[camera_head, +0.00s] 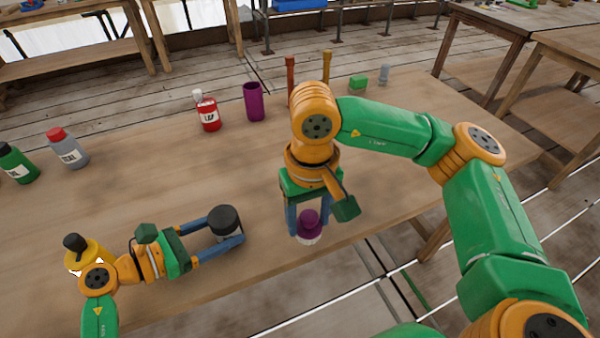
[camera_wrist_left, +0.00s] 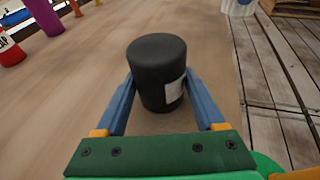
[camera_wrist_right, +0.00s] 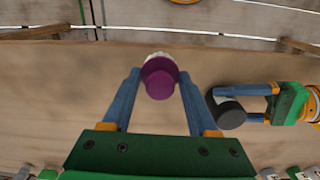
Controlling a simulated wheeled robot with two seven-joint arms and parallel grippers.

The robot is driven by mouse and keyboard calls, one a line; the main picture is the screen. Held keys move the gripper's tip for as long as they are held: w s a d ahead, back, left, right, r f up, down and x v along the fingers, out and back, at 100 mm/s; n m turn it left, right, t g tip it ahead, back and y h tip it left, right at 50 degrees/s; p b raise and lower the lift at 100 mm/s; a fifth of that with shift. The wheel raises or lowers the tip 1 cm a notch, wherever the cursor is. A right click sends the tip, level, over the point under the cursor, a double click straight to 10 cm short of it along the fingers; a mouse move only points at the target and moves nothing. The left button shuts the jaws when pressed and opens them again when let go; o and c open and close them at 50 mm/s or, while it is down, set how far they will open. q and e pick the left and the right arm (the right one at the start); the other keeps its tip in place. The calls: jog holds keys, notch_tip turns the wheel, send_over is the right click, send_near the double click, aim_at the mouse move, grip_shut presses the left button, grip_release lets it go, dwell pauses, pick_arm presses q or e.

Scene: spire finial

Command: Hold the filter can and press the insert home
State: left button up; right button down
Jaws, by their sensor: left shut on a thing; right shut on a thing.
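The filter can is a black cylinder with a pale label (camera_wrist_left: 160,75), upright between the fingers of my left gripper (camera_head: 226,232) at the table's front part. My left gripper is shut on it; the can also shows in the head view (camera_head: 223,219) and at the right in the right wrist view (camera_wrist_right: 229,115). The insert, a purple knob on a white ridged base (camera_head: 309,222), is between the fingertips of my right gripper (camera_wrist_right: 160,84), which is shut on it. It is to the right of the can, apart from it. Whether its base touches the table I cannot tell.
A red bottle (camera_head: 208,112), a purple cylinder (camera_head: 254,102), orange posts (camera_head: 290,80) and a green block (camera_head: 358,83) stand farther back. Grey (camera_head: 68,148) and green (camera_head: 15,163) bottles are at left; a yellow one (camera_head: 98,252) is by my left arm. The table's middle is clear.

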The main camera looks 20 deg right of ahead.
jog(key=w+a+r+m, duration=0.2)
jog(key=w+a+r, duration=0.2)
jog(key=w+a, duration=0.4)
notch_tip(320, 180, up, 4)
jog(key=m, duration=0.2)
send_over(221, 215)
jog(key=shift+f, duration=3.15)
jog(key=shift+f, duration=0.15)
grip_release()
